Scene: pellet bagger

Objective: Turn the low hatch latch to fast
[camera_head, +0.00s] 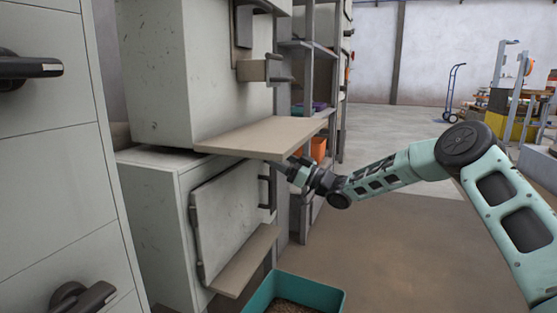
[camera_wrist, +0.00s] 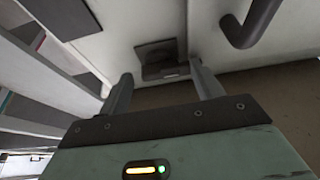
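The low hatch (camera_head: 225,215) is a pale panel on the lower cabinet, closed or nearly so, with a dark bar handle (camera_head: 265,192) at its right edge. My gripper (camera_head: 280,164) is at the upper right of the hatch, just under the tan shelf. In the wrist view a dark latch (camera_wrist: 160,55) on a square plate sits on the pale face. The open fingers of my gripper (camera_wrist: 161,72) stand either side of the latch's near end, with nothing visibly clamped. Whether they touch it cannot be told. The bar handle (camera_wrist: 250,22) is right of the latch there.
The tan shelf (camera_head: 265,136) juts out above my gripper, and a lower ledge (camera_head: 245,262) juts out below the hatch. A teal bin (camera_head: 335,300) of pellets stands on the floor in front. Grey shelving (camera_head: 300,110) is behind. The floor to the right is open.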

